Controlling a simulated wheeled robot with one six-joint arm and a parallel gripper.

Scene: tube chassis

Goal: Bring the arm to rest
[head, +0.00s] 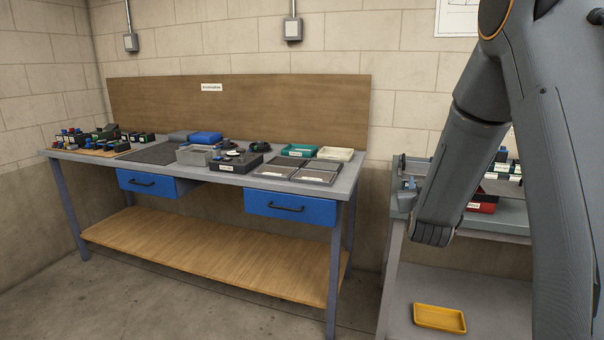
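My arm (468,150) hangs down the right side of the head view, folded, in front of the right-hand bench. Its lower visible end is a rounded grey joint (433,234) in front of that bench's left edge. I cannot make out my gripper or its fingers, so whether it holds anything does not show.
A long workbench (340,187) with two blue drawers (290,207) stands left, carrying dark trays, a blue box and a teal tray (300,150). A second bench (497,225) behind my arm holds bins, with a yellow tray (439,318) on its lower shelf. Floor in front is clear.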

